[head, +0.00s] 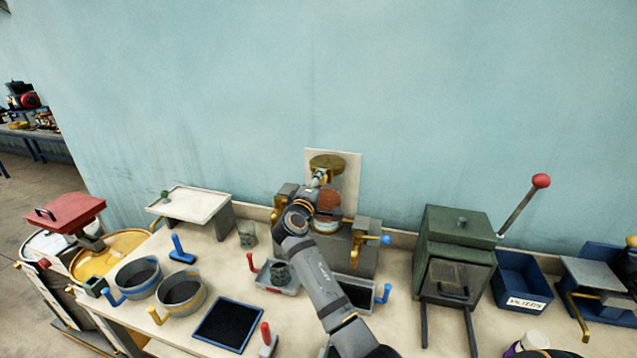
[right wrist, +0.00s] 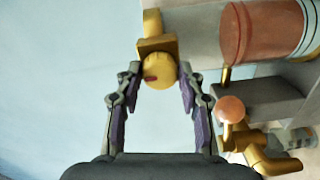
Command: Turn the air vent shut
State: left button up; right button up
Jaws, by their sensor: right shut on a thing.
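The air vent is a round brass knob (right wrist: 158,71) with a dark red mark, on a brass fitting, in the right wrist view. My right gripper (right wrist: 160,84) has its two fingers on either side of the knob and is shut on it. In the head view my right arm reaches up to the tank stand, and the gripper (head: 319,178) is at the top of it, just below a brass disc (head: 327,163). The knob itself cannot be made out there. My left gripper is not in view.
An orange-brown vessel (right wrist: 262,32) and a brass tap (right wrist: 265,155) with an orange ball end are close to the right gripper. A green box (head: 460,240) with a red-ended lever stands to the right. Pans (head: 181,290) and a dark tray (head: 228,325) are to the left.

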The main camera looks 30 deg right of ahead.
dwell(0.3)
jog(key=o, duration=1.2)
jog(key=shift+a, duration=0.1)
jog(key=v, duration=0.7)
jog(key=shift+s+a, duration=0.15)
jog(key=shift+s, duration=0.05)
jog(key=shift+w, duration=0.1)
jog(key=shift+f, duration=0.1)
